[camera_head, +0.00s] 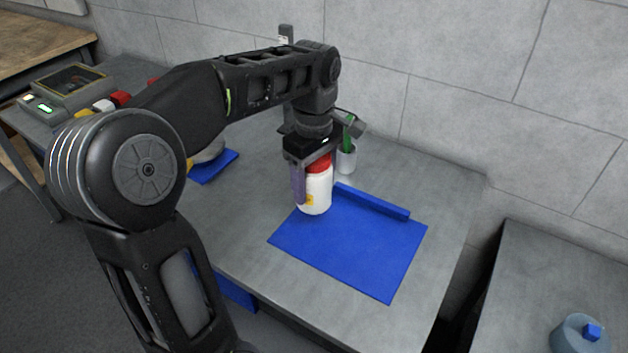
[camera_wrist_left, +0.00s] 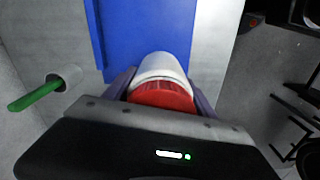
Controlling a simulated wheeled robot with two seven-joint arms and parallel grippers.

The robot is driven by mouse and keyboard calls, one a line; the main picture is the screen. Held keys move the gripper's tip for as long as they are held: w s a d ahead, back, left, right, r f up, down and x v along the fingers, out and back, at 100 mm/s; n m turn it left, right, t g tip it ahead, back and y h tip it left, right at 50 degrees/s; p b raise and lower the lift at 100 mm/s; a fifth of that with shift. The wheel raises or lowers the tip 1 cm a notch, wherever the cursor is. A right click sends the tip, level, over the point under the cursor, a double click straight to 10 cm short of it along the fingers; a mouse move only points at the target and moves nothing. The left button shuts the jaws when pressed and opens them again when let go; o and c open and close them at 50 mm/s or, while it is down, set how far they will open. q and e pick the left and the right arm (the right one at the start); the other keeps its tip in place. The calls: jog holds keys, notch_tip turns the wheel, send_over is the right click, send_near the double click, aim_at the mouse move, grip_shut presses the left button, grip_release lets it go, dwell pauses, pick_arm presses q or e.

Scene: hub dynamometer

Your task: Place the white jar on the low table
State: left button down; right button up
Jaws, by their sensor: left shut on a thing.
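In the left wrist view the jar (camera_wrist_left: 160,68) sits between the two fingers. I cannot tell whether its base touches the mat. A grey table (camera_head: 235,225) is under the mat, and another grey surface (camera_head: 530,265) stands at the right. I cannot tell which is the low table. My right gripper is out of view.
The blue mat (camera_head: 350,250) has a raised blue bar (camera_head: 372,202) at its back edge. A white cup (camera_head: 346,160) with a green item stands behind the jar. A round grey-blue object (camera_head: 578,337) stands at far right. A device (camera_head: 65,90) sits at far left.

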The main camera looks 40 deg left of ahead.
pick_arm(q)
jog(key=w+d+f+m, duration=0.2)
jog(key=w+d+m, duration=0.1)
jog(key=d+m, duration=0.2)
jog(key=w+d+f+m, duration=0.2)
jog(key=w+d+m, duration=0.1)
jog(key=d+m, duration=0.3)
jog(key=w+d+f+m, duration=0.3)
jog(key=w+d+m, duration=0.1)
jog(key=d+m, duration=0.1)
jog(key=shift+d+m, duration=0.15)
jog(key=shift+m, duration=0.35)
